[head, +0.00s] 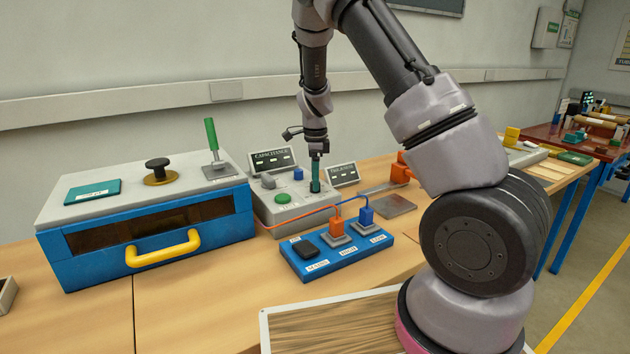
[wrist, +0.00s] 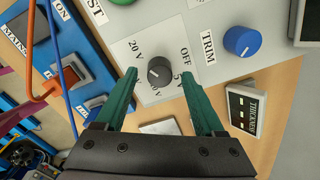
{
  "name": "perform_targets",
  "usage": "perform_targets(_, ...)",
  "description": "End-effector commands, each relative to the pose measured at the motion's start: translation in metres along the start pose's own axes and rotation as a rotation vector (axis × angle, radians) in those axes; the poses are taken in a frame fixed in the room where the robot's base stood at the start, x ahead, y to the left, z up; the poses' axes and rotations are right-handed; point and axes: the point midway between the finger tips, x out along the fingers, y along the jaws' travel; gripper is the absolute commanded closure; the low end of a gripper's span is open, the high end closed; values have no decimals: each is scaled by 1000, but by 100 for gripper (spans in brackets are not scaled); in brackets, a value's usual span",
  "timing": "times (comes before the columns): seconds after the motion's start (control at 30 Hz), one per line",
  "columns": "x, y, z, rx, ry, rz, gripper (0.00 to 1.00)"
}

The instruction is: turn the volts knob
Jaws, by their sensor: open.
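The volts knob (wrist: 159,71) is a small dark round knob on a pale dial plate (wrist: 133,47) marked OFF, 5 V, 10 V and 20 V in the wrist view. I cannot tell clearly which mark it points at. My gripper (wrist: 158,72) is open, with one teal finger on either side of the knob and a visible gap to each. Whether the fingertips are level with the knob or above it is unclear. In the head view my gripper (head: 315,186) points straight down over the grey control box (head: 296,213), and its fingers hide the knob.
A blue TRIM knob (wrist: 242,40) and the THICKNESS display (wrist: 245,105) are close to the right finger. A green button (head: 282,198) and CAPACITANCE display (head: 273,161) are on the left. The blue switch block (head: 335,259) with orange and blue wired plugs stands in front.

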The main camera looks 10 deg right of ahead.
Motion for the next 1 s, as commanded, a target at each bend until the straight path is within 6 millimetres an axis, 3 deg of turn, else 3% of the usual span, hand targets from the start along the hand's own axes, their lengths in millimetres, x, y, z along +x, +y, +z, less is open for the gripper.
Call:
perform_targets(0.3, -63, -1, 1, -2, -3, -4, 29)
perform_targets(0.5, -91, 0, 1, -1, -2, -2, 29)
perform_targets(1.0, -103, 1, -1, -7, -8, -2, 29)
